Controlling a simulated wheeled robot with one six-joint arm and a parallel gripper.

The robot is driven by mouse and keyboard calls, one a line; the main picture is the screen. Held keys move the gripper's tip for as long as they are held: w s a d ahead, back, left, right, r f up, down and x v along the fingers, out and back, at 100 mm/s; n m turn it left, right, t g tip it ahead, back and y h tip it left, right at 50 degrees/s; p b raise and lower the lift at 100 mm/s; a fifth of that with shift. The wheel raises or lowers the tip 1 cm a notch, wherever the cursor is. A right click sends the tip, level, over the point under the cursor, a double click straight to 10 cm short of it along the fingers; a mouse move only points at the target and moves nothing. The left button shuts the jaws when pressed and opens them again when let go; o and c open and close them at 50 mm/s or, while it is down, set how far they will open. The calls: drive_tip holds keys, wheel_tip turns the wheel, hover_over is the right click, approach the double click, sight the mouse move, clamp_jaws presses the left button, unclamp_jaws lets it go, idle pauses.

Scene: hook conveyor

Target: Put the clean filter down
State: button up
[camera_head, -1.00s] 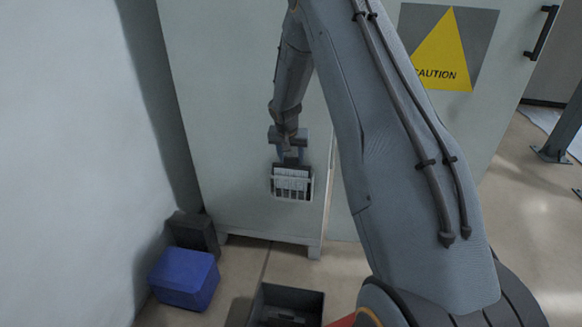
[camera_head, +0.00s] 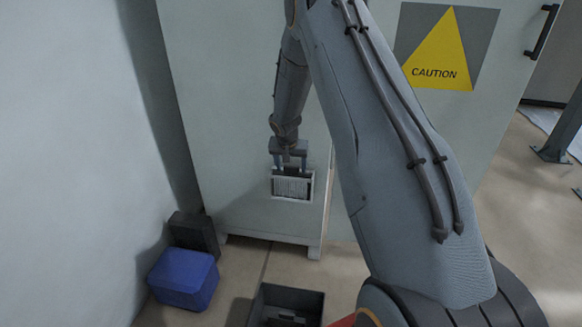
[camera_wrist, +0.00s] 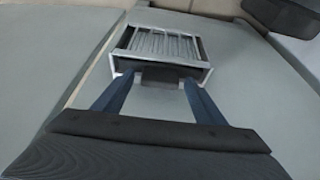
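The clean filter (camera_head: 292,186) is a slatted grey panel inside a pale rectangular frame at the cabinet's front, low on its left part. In the wrist view the filter (camera_wrist: 160,45) lies just beyond my fingertips, with a dark block (camera_wrist: 168,77) at its near edge. My gripper (camera_head: 291,163) reaches down to the frame's top edge. In the wrist view my gripper (camera_wrist: 159,80) has its two blue fingers spread apart, one on each side of the dark block. The fingers look open; any slight contact with the block is hard to make out.
The pale cabinet (camera_head: 235,120) bears a yellow caution sign (camera_head: 438,62). A blue box (camera_head: 184,279) and a dark box (camera_head: 193,235) are on the floor at left. A dark open crate (camera_head: 316,300) is at the bottom. A wall closes off the left.

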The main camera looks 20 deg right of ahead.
drive_tip(key=v, duration=1.1)
drive_tip(key=s+a+r+n+g+y, duration=0.1)
drive_tip(key=s+a+r, duration=0.2)
drive_tip(key=s, duration=0.9)
drive_tip(key=s+a+r+n+g+y, duration=0.1)
drive_tip(key=s+a+r, duration=0.3)
drive_tip(key=s, duration=0.9)
drive_tip(key=s+a+r+n+g, duration=0.1)
drive_tip(key=s+a+r+n, duration=0.2)
drive_tip(key=s, duration=1)
drive_tip(key=shift+a+r+g+y, duration=0.35)
drive_tip(key=shift+r+g+y, duration=0.05)
